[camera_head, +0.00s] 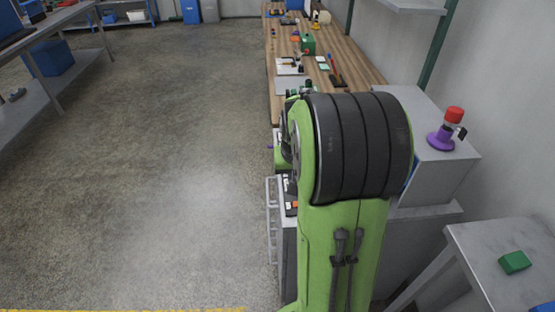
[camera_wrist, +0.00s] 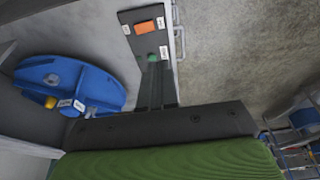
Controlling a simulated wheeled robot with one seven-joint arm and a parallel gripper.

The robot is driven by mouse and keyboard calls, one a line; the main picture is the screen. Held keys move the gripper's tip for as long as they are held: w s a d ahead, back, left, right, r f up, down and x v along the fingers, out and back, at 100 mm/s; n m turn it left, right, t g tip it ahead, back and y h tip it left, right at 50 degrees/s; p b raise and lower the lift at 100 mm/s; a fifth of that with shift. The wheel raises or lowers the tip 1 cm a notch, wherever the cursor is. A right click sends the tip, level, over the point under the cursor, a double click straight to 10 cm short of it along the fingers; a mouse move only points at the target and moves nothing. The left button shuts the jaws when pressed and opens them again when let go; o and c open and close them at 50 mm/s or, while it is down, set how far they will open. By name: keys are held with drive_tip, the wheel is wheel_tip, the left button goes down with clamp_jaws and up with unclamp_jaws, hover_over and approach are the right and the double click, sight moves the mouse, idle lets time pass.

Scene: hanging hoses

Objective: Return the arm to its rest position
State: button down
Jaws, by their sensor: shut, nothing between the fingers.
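In the head view my green and black arm fills the centre right, folded close to the camera, and it hides my gripper. In the wrist view my gripper (camera_wrist: 156,68) shows as narrow dark fingers reaching up from a dark bar. The fingers are shut and I see nothing held in them. They overlap in the picture with a dark panel (camera_wrist: 143,18) that carries an orange patch, white labels and a green spot near the fingertips. I cannot tell whether they touch it.
A wooden workbench (camera_head: 350,72) with tools runs along the right wall. A grey cabinet (camera_head: 445,182) carries a red and purple object (camera_head: 446,130). A grey table (camera_head: 480,240) holds a green block (camera_head: 515,262). A blue round part (camera_wrist: 65,88) is beside the panel. The left floor is clear.

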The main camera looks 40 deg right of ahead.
drive_tip(key=s+a+r+n+t+p, duration=0.1)
drive_tip(key=s+a+r+n, duration=0.1)
drive_tip(key=s+a+r, duration=0.2)
drive_tip(key=s+a+r+n+t+y, duration=0.1)
drive_tip(key=s+a+r+n, duration=0.1)
drive_tip(key=s+a, duration=0.3)
drive_tip(key=s+a+r+n+t+p, duration=0.1)
drive_tip(key=s+a+r, duration=0.4)
drive_tip(key=a, duration=0.6)
drive_tip(key=shift+s+a+r+n+y+p, duration=0.3)
drive_tip(key=shift+s+n+y+p, duration=0.1)
drive_tip(key=shift+n, duration=0.4)
